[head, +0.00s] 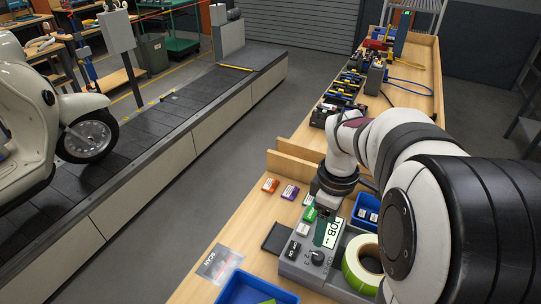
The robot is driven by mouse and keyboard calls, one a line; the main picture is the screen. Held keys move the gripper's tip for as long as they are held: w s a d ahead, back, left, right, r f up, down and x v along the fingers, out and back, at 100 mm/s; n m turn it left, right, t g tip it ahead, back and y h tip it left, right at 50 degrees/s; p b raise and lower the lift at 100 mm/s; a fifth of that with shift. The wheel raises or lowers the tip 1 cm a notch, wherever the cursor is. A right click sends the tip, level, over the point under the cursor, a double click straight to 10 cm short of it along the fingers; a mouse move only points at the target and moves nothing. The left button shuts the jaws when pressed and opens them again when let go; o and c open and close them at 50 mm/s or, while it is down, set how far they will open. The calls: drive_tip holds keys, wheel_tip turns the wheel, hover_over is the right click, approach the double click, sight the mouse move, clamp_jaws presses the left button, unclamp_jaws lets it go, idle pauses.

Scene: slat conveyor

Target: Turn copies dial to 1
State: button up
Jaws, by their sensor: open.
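A grey label device (300,266) stands on the wooden bench at the lower middle of the head view. On its front is a black dial (318,257) with small numbers printed to its left; I cannot tell which number it points at. A display panel reading "JOB" (331,233) stands on the device behind the dial. My gripper (324,213) hangs from the arm at the far side of the device, by the panel. It is open and apart from the dial. The fingertips are small and dark, partly lost against the device.
A roll of green-edged tape (352,270) sits right of the dial. Blue bins (366,208) (256,288), a scan card (219,263) and small orange and purple boxes (270,185) (290,193) lie around. A slat conveyor (145,150) with a cream scooter (30,120) runs on the left.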

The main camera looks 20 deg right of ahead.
sight(318, 256)
wheel_tip(318, 256, down, 11)
drive_tip(key=shift+f, duration=0.15)
clamp_jaws()
idle(0.4)
